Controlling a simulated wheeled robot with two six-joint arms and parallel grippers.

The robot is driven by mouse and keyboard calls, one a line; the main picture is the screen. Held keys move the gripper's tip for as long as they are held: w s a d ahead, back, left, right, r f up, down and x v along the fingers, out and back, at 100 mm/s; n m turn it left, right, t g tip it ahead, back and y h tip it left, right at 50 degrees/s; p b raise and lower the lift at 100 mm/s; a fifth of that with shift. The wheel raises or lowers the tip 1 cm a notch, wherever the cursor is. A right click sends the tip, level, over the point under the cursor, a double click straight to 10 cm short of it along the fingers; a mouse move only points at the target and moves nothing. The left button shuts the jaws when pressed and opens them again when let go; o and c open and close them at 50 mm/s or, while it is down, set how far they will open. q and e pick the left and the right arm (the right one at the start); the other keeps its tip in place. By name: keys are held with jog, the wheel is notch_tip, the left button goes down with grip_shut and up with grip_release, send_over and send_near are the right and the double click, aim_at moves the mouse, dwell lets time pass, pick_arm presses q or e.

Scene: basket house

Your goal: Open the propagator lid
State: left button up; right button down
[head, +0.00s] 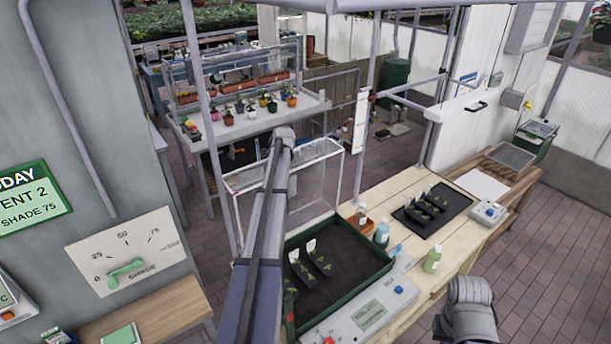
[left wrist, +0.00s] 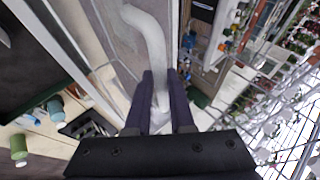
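The propagator's dark tray (head: 352,268) has a green rim and holds small black seedling trays with white labels. Its clear, pale-edged lid (head: 330,152) stands raised on edge behind the tray, so the tray top is uncovered. My left arm crosses in front of the lid and hides part of it; the left fingers cannot be made out in the head view. In the left wrist view, my left gripper (left wrist: 165,82) has its two dark fingers on either side of a pale curved handle (left wrist: 153,38). My right arm shows at lower right, its fingers out of view.
A grey control box (head: 372,312) lies along the tray's front. Bottles (head: 432,260) and another seedling tray (head: 432,208) stand on the wooden bench to the right. A table of potted plants (head: 250,120) is behind the lid. A grey wall stands at left.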

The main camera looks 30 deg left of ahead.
pick_arm(q)
jog(key=s+d+f+y+b, duration=0.1)
jog(key=s+d+f+b, duration=0.1)
jog(key=d, duration=0.7)
jog(key=s+d+f+t+b, duration=0.1)
jog(key=s+d+f+b, duration=0.2)
jog(key=d, duration=0.6)
jog(key=s+d+f+y+b, duration=0.1)
jog(key=s+d+b, duration=0.3)
jog(key=d, duration=0.5)
jog(key=shift+s+d+f+m+y+b, duration=0.2)
jog(key=shift+s+f+m+y+b, duration=0.15)
jog(key=shift+f+b, duration=0.45)
jog(key=shift+r, duration=0.2)
